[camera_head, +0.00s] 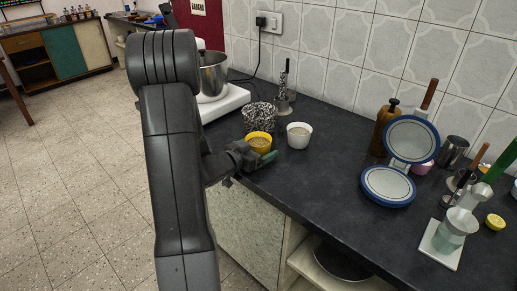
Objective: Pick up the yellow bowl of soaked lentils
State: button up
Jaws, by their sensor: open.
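The yellow bowl (260,138) of soaked lentils stands upright on the dark counter, near its front edge. Its contents look brownish-yellow. My gripper (256,156) is open at the bowl's near left side, and its fingers hide part of the bowl's lower front. I cannot tell whether they touch the bowl. A small dark green patch shows at the gripper's right end; I cannot tell what it belongs to.
A white bowl (299,137) stands close right of the yellow one. A black-and-white patterned container (259,117) is just behind. A mixer with a steel bowl (213,76) stands at back left. Blue-rimmed round pieces (388,188) are farther right. The counter's middle is clear.

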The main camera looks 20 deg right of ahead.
jog(key=c, duration=1.3)
jog(key=shift+o, duration=0.2)
jog(key=shift+r, duration=0.15)
notch_tip(320, 180, up, 10)
jog(key=p, duration=0.2)
